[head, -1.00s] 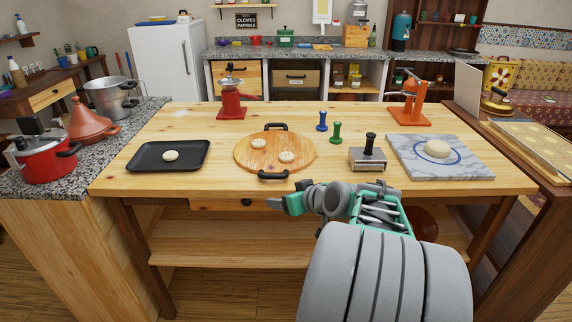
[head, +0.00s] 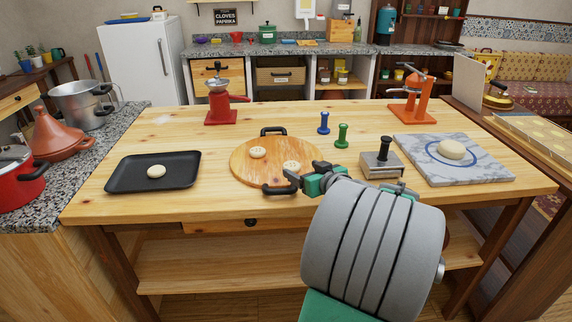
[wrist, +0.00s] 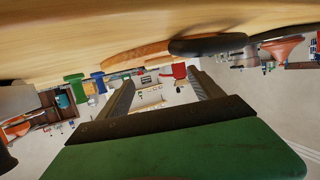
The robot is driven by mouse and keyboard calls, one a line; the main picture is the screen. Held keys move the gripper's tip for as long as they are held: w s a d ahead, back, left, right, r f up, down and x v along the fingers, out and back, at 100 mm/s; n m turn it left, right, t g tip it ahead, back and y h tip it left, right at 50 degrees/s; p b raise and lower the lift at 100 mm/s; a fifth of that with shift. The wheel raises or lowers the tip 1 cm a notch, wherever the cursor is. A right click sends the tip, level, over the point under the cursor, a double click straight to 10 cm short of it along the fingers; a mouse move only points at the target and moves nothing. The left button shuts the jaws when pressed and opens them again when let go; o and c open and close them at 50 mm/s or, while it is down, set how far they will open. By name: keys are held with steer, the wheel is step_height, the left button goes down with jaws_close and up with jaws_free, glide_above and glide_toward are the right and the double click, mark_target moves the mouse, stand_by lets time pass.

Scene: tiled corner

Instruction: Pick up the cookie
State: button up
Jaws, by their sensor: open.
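Two pale round cookies lie on the round wooden board (head: 262,176), one at its upper left (head: 258,152) and one at its lower right (head: 291,167). A third pale round cookie (head: 156,171) lies on the black tray (head: 125,178) at left. A thicker pale dough disc (head: 451,149) rests on the marble slab (head: 482,172) at right. My gripper (head: 280,186) is at the board's near edge, by its front handle and close to the lower-right cookie. In the wrist view its two fingers (wrist: 160,82) stand apart with nothing between them. No cookie shows clearly there.
Blue (head: 323,123) and green (head: 342,136) stampers and a metal press (head: 381,160) stand right of the board. A red grinder (head: 219,103) and an orange juicer (head: 411,98) stand behind. The wooden table (head: 180,134) is bare between tray and board.

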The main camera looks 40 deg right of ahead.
mark_target(294, 167)
steer(key=x, duration=0.6)
steer(key=shift+f, duration=0.25)
steer(key=shift+c, duration=0.6)
steer(key=shift+f, duration=0.1)
steer(key=c, duration=1.3)
